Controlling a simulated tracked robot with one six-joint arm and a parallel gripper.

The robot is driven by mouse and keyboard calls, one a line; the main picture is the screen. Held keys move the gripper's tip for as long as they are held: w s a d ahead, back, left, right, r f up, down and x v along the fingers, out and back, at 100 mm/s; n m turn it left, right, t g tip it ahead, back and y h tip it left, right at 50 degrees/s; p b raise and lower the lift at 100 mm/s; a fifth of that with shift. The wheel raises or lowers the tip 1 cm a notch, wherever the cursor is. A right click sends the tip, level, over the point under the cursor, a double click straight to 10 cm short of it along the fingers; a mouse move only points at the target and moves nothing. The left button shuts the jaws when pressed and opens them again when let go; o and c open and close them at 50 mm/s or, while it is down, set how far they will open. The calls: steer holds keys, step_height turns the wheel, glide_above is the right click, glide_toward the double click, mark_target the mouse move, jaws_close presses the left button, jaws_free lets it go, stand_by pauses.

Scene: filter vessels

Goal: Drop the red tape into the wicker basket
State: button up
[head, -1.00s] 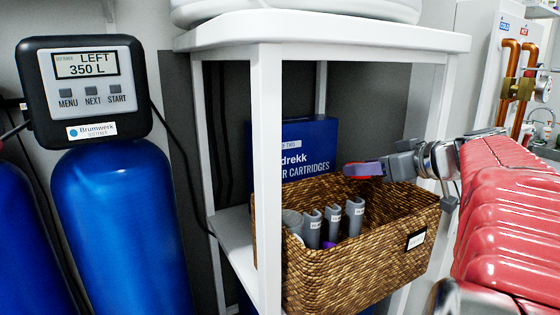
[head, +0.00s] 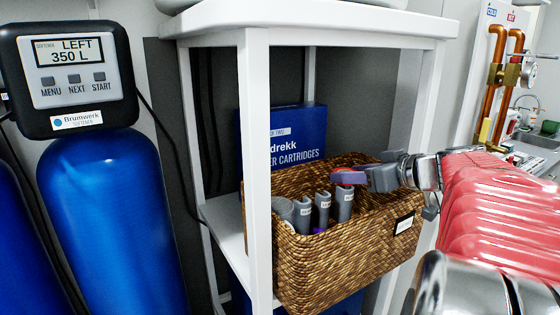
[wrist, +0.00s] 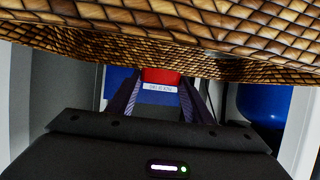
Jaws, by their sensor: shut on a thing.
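The red tape (head: 349,177) is between the fingers of my gripper (head: 350,178), over the wicker basket (head: 350,250). In the wrist view the red tape (wrist: 160,77) shows between the two dark fingers, with a pale printed label below it. My gripper is shut on it. The basket stands on a white shelf and is open at the top. Grey tubes (head: 322,208) with labels stand inside its left part. The woven wall also crosses the top of the wrist view (wrist: 180,28). The basket's floor is hidden.
A white rack post (head: 255,170) stands in front of the basket's left end, and the rack top (head: 330,28) is above. A blue cartridge box (head: 300,135) stands behind the basket. Blue softener tanks (head: 110,220) are at left. Copper pipes (head: 494,85) run at right.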

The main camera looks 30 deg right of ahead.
steer(key=shift+f, duration=0.4)
steer(key=o, duration=1.1)
steer(key=shift+s+r, duration=0.1)
steer(key=v, duration=1.3)
steer(key=shift+s, duration=0.3)
